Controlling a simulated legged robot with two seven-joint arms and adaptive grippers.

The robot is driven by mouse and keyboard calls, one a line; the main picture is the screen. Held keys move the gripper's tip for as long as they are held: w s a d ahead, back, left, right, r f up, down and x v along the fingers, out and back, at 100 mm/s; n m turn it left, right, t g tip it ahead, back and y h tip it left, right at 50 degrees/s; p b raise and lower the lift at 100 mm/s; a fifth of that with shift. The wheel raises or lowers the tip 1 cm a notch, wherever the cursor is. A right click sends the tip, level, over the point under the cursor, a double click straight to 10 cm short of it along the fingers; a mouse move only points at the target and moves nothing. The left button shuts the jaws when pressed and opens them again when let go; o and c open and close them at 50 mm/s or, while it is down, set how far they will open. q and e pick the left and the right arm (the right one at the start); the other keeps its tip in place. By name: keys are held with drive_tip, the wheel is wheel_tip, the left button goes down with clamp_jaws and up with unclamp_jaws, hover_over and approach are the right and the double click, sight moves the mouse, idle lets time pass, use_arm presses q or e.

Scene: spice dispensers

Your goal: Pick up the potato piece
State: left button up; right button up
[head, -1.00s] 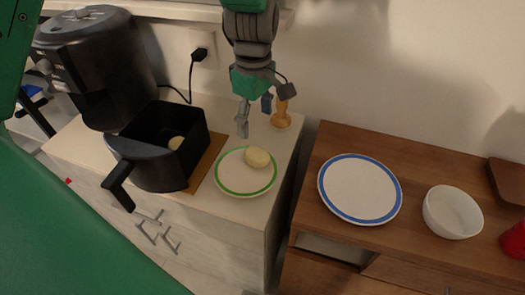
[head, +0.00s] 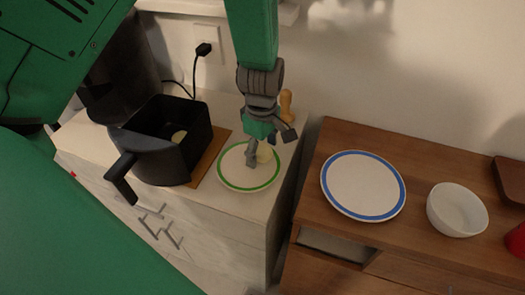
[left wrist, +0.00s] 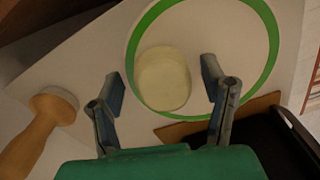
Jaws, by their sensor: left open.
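The pale yellow potato piece (head: 265,153) lies on the green-rimmed white plate (head: 238,184) on the left counter. In the left wrist view the potato piece (left wrist: 163,79) sits inside the green rim (left wrist: 139,35), ahead of the fingertips and between their lines. My left gripper (head: 262,158) is over the plate, partly covering the potato piece in the head view. In the left wrist view its fingers (left wrist: 163,82) are spread apart with nothing held. I cannot tell if a finger touches the potato piece. My right gripper is not in view.
A black air fryer basket (head: 150,160) with another pale piece (head: 179,137) inside stands left of the plate on a brown board (head: 213,155). A wooden tool (head: 286,103) stands behind. A blue-rimmed plate (head: 362,185) and white bowl (head: 457,210) are on the right cabinet.

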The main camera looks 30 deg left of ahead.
sight(260, 148)
use_arm(q)
drive_tip(key=shift+s+a, duration=0.1)
drive_tip(key=shift+a, duration=0.2)
drive_tip(key=c, duration=1.3)
drive_tip(key=shift+o, duration=0.3)
drive_tip(key=shift+a, duration=0.1)
wheel_tip(260, 148, up, 10)
drive_tip(key=shift+r+p, duration=0.1)
drive_tip(key=shift+p, duration=0.3)
